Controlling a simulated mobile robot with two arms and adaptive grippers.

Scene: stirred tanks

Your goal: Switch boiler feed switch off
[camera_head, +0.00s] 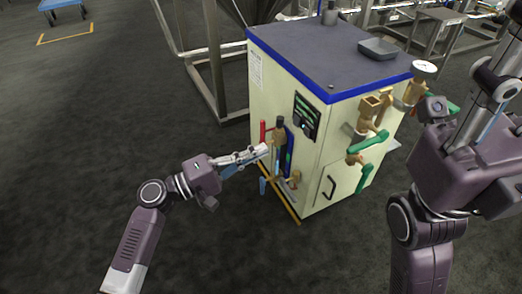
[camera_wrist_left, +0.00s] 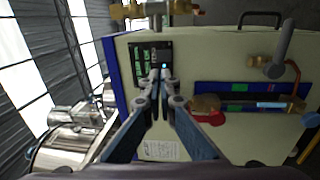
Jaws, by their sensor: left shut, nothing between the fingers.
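The boiler (camera_head: 285,75) is a cream cabinet with blue edging and a dark top. Its dark control panel (camera_head: 307,115) has green display rows and a small lit bluish spot near its lower edge. Which part is the feed switch is too small to tell. In the left wrist view the panel (camera_wrist_left: 143,52) is straight ahead, partly hidden by the fingers. My left gripper (camera_head: 266,148) is shut and empty, left of and below the panel in the head view. Its fingertips (camera_wrist_left: 160,76) overlap the panel's lower part; contact cannot be told. My right gripper (camera_head: 506,72) is partly visible at the right edge.
Brass valves with green handles (camera_head: 368,143) project from the boiler's right side. A gauge glass with brass fittings and a red handle (camera_head: 263,132) stands near my left gripper. Metal frames stand behind.

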